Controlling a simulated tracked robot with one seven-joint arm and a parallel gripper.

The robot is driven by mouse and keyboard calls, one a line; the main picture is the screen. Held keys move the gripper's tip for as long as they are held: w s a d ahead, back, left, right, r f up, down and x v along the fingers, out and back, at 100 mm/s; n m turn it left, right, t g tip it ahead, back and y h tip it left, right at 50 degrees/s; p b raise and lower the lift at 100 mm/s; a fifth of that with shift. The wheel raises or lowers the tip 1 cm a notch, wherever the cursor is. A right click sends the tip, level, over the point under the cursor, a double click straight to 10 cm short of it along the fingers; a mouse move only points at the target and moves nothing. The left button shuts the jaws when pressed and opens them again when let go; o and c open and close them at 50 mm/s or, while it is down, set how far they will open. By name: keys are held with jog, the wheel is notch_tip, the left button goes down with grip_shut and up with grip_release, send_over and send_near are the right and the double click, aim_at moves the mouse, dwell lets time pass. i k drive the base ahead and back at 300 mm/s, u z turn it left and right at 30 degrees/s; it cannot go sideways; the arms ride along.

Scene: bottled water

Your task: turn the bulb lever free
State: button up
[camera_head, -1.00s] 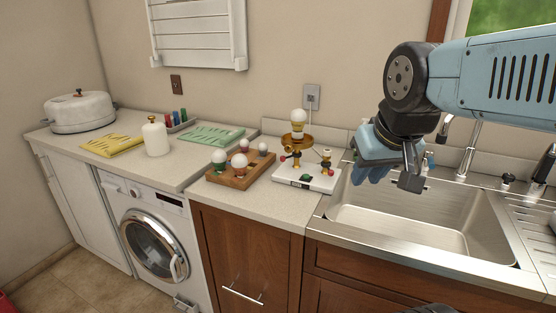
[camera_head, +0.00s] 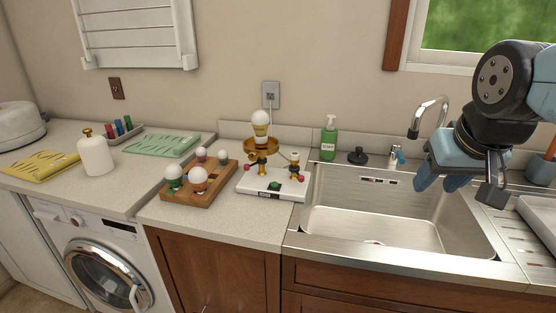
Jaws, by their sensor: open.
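A white-based stand (camera_head: 273,187) sits on the counter just left of the sink. A white bulb (camera_head: 261,118) stands upright at its top, above a brass dish (camera_head: 261,146). Small red-tipped and dark parts stick out around the stand below the dish. Which of them is the bulb lever is too small to tell. My gripper (camera_head: 469,188) is open and empty over the right part of the sink, well to the right of the stand and touching nothing.
A wooden tray (camera_head: 188,194) with several bulbs is left of the stand. A soap bottle (camera_head: 329,138) and faucet (camera_head: 428,117) stand behind the sink (camera_head: 356,222). A white canister (camera_head: 95,154), green mat (camera_head: 162,145) and yellow mat (camera_head: 38,167) lie further left.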

aim_at(247, 166)
jog(key=z, duration=0.05)
jog(key=k, duration=0.95)
jog(key=u, duration=0.5)
jog(key=i, duration=1)
